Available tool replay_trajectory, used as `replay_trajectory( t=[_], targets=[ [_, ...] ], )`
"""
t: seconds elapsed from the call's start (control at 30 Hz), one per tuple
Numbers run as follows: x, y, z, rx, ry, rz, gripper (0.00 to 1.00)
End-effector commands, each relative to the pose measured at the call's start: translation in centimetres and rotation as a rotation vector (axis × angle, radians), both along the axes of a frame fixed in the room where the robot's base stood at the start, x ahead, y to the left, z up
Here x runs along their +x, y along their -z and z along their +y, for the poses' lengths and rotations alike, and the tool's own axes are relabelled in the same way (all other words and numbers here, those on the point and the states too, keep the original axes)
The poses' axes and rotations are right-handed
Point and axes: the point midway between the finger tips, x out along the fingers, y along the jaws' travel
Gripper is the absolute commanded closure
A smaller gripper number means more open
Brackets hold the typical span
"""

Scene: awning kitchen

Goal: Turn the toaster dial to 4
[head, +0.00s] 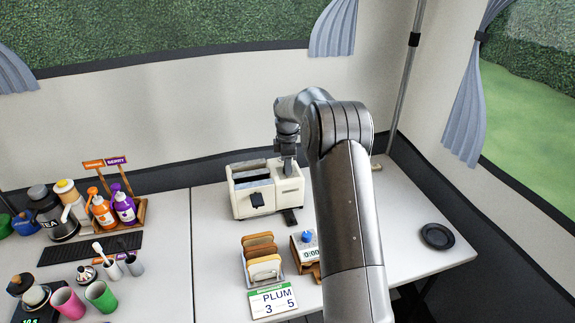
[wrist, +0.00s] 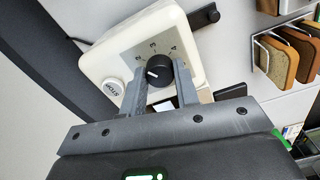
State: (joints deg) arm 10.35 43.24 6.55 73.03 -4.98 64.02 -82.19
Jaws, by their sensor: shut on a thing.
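My gripper (head: 288,165) is at the toaster's right end. In the wrist view the toaster's end (wrist: 115,58) carries a grey dial plate with small numbers. The black dial (wrist: 160,67) sits between the fingers of my gripper (wrist: 158,82), which is shut on it. The dial's white mark points to the left in this view. Which number it meets is too small to tell. A round white button (wrist: 113,87) is beside the dial.
A bread rack (head: 245,270), a PLUM 3 5 sign (head: 273,302) and a timer (head: 309,240) stand in front of the toaster. A dark plate (head: 437,236) lies at right. Bottles (head: 104,212) and cups (head: 68,302) are at left. The table between rack and cups is clear.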

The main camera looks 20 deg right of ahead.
Motion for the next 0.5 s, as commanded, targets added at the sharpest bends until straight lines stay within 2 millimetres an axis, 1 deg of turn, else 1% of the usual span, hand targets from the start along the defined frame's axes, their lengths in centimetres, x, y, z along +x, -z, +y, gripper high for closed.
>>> replay_trajectory(
  t=[0.5],
  targets=[
    [0.04,-0.06,0.02,0.0,0.456,-0.001,0.94]
  ],
)
